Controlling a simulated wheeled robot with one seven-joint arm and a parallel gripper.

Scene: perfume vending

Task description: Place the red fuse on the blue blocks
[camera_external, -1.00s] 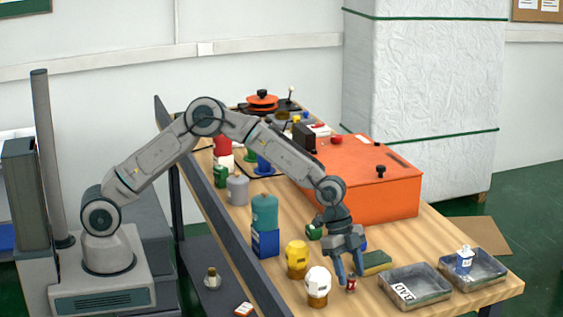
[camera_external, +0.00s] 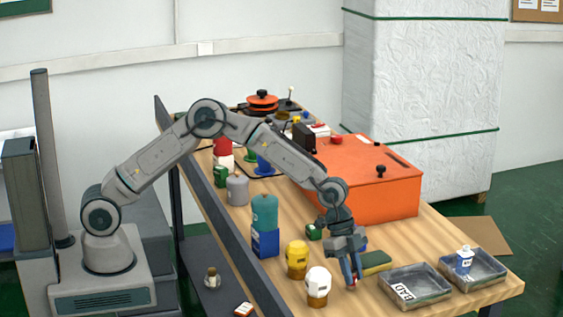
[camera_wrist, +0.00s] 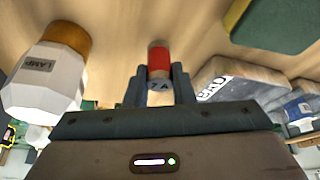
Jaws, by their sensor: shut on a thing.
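The red fuse (camera_wrist: 158,60) is a small cylinder with a red body and a pale band marked "7A". My gripper (camera_wrist: 158,75) is shut on it, one dark finger on each side. In the outside view my gripper (camera_external: 352,283) points down, low over the front of the wooden table, and largely hides the fuse. A blue block (camera_external: 265,243) stands farther left at the table's near edge, with a teal cylinder (camera_external: 265,211) on top of it.
A white lamp-labelled bulb (camera_external: 317,285) stands just left of my gripper; it also shows in the wrist view (camera_wrist: 42,85). A yellow bulb (camera_external: 297,258) is behind it. Metal trays (camera_external: 425,294) lie right, a green pad (camera_external: 376,262) behind, and an orange box (camera_external: 370,190) farther back.

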